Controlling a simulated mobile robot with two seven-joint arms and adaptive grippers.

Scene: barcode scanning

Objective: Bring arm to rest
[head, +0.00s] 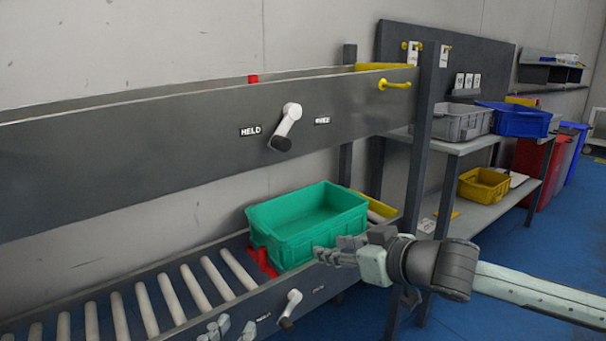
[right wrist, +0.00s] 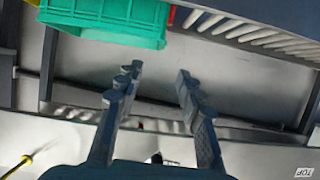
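My right arm comes in from the right in the head view. Its gripper (head: 335,249) is in front of the near right side of the green bin (head: 308,222); whether it touches the bin I cannot tell from there. In the right wrist view the two fingers of this gripper (right wrist: 158,80) stand well apart with nothing between them. The green bin (right wrist: 110,18) shows beyond them at the top left. The fingertips of my left gripper (head: 233,328) show at the bottom edge of the head view, apart and seemingly empty. The rest of the left arm is out of view.
The bin sits at the end of a roller conveyor (head: 180,290) with a red piece (head: 262,262) beside it. A grey upper rail (head: 180,140) with a white lever (head: 287,125) runs above. Shelves with a grey bin (head: 463,122), blue bin (head: 515,120) and yellow bin (head: 484,187) stand right.

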